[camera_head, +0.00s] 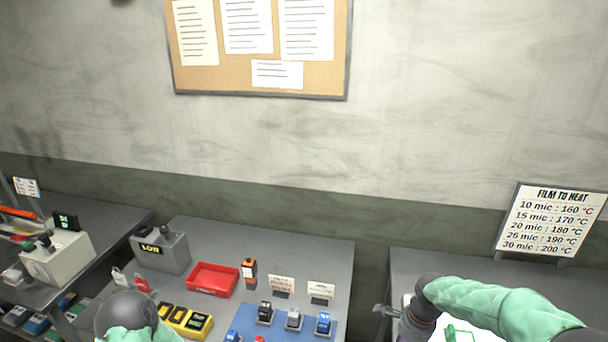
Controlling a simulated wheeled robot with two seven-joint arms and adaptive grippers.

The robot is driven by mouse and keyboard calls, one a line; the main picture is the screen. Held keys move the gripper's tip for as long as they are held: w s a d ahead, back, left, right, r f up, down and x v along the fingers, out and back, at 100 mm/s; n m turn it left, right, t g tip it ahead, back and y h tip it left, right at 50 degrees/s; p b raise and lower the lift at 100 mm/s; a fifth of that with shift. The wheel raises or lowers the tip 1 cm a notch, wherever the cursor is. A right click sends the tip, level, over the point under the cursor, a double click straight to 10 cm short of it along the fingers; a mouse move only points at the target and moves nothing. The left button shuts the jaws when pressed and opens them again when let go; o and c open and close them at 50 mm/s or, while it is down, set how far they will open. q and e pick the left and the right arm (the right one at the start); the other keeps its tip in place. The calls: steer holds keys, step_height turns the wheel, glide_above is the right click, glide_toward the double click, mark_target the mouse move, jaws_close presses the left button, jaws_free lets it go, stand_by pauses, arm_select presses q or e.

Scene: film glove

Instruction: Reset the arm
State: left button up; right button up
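My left arm shows only as a dark rounded joint and a bit of green sleeve at the bottom left, in front of the middle table. Its gripper is not in view. My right arm comes in from the right in a green sleeve, bends at a dark joint and runs down out of the bottom edge over the right table. I see no fingers of its gripper. A small grey metal part (385,311) sticks out left of this arm; I cannot tell what it belongs to.
The middle table (262,237) bears a red tray (213,280), a grey box (162,252), a yellow holder (186,320) and a blue mat (285,332) with several small devices. A "FILM TO HEAT" sign (551,220) stands on the right table (470,264).

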steer(key=s+a+f+n+y+b, duration=0.1)
steer(key=s+a+f+n, duration=0.15)
steer(key=f, duration=0.35)
steer(key=s+a+f+n+y+b, duration=0.1)
steer(key=a+f+n, duration=0.1)
steer(key=a+f, duration=0.3)
steer(key=s+a+f+n+b, duration=0.1)
steer(key=s+a+f+n, duration=0.15)
steer(key=f, duration=0.45)
steer(key=s+a+f+n+b, duration=0.1)
steer(key=s+a+f+n, duration=0.2)
steer(key=s+f, duration=0.3)
steer(key=s+a+f+n+y+b, duration=0.1)
steer(key=s+a+f+n+b, duration=0.1)
steer(key=s+f, duration=0.4)
steer(key=shift+s+a+n, duration=0.25)
steer(key=shift+a+n, duration=0.3)
steer(key=shift+n, duration=0.45)
